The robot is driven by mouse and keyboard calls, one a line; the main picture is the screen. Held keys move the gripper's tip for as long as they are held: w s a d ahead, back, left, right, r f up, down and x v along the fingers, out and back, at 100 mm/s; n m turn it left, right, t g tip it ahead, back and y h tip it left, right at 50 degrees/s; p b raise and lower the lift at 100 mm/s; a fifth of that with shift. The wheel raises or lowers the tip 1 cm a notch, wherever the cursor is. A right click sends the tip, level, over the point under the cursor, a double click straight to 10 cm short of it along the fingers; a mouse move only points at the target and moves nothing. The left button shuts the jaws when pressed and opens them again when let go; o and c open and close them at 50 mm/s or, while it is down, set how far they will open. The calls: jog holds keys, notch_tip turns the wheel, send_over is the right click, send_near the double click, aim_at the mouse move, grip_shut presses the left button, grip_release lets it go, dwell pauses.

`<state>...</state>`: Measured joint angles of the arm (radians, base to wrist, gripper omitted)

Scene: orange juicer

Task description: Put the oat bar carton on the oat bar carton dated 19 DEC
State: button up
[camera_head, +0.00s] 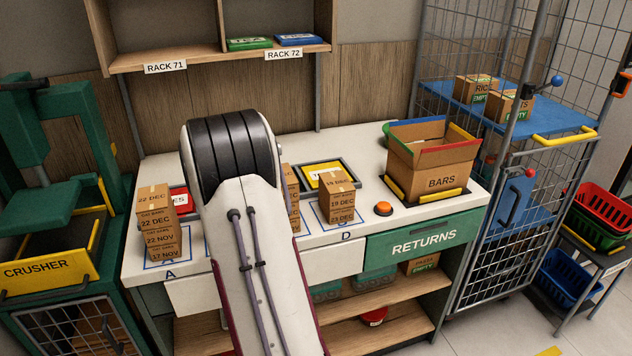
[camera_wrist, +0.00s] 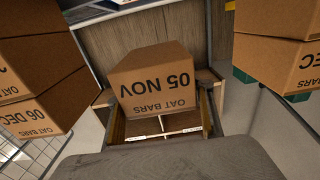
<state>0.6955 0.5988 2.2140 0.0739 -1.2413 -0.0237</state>
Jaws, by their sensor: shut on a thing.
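In the wrist view my gripper (camera_wrist: 160,112) is shut on an oat bar carton dated 05 NOV (camera_wrist: 152,82), with a finger on each side. The head view hides the gripper and this carton behind my arm. In the head view, a stack at spot D has a carton that reads 19 DEC (camera_head: 337,184) on top; the one below also seems to read 19 DEC (camera_head: 341,202). Its lowest label is too small to read surely. A stack at spot A has a 22 DEC carton (camera_head: 153,198) on top. Another stack (camera_head: 292,196) is mostly hidden by my arm.
In the wrist view, a stack with a 06 DEC carton (camera_wrist: 48,115) stands left and another stack (camera_wrist: 274,55) stands right, close by.

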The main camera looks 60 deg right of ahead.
jog(key=s+d+r, duration=0.3)
jog(key=d+r, duration=0.2)
jog(key=r, duration=0.1)
notch_tip(320, 180, up, 5)
send_over(337, 181)
jog(key=shift+f, duration=0.1)
jog(key=shift+f, duration=3.1)
jog(key=shift+f, duration=1.85)
jog(key=shift+f, duration=0.15)
